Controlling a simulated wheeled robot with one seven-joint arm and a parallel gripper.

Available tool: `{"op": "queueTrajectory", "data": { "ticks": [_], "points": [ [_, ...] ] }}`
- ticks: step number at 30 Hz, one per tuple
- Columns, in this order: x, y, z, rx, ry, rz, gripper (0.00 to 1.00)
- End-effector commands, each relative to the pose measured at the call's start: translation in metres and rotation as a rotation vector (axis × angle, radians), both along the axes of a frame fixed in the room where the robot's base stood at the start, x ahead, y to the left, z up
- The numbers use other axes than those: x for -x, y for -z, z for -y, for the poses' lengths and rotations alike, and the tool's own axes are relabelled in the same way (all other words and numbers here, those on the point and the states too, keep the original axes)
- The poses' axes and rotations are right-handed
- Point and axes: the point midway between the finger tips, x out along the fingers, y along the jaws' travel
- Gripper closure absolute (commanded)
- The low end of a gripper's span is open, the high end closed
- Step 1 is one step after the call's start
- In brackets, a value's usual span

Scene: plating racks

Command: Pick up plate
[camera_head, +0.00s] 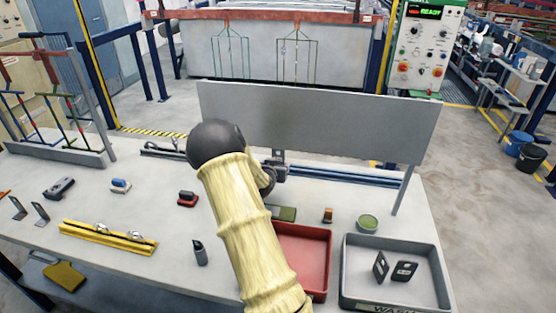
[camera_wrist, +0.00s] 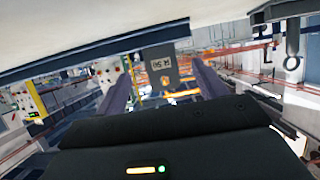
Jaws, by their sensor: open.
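A dark grey plate (camera_wrist: 161,66) with light lettering shows in the wrist view, between the two fingers of my gripper (camera_wrist: 162,76). The fingers are apart, with a visible gap on each side of the plate. The pale table surface fills the top of that view. In the head view my own arm hides the gripper and most of what is near it. Two dark plates (camera_head: 380,266) (camera_head: 404,271) stand tilted in the grey tray (camera_head: 348,270). Two more small angled plates (camera_head: 18,208) (camera_head: 41,213) stand at the table's left.
A red tray (camera_head: 312,256) lies beside the grey tray. A grey upright panel (camera_head: 320,124) borders the back right. A dark fixture (camera_head: 280,165) stands by the blue rail (camera_head: 345,176). A yellow bar (camera_head: 108,238) lies front left, and a rack (camera_head: 60,155) stands back left.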

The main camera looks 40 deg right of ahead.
Motion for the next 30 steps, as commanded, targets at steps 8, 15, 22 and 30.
{"op": "queueTrajectory", "data": {
  "ticks": [8, 15, 22, 30],
  "points": [
    [-0.023, 0.007, 0.028, 0.002, 0.001, 0.0, 0.29],
    [-0.029, 0.011, 0.034, 0.001, 0.0, 0.001, 0.29],
    [-0.029, 0.011, 0.034, 0.001, 0.0, 0.001, 0.29],
    [-0.029, 0.011, 0.034, 0.001, 0.0, 0.001, 0.43]
  ]
}}
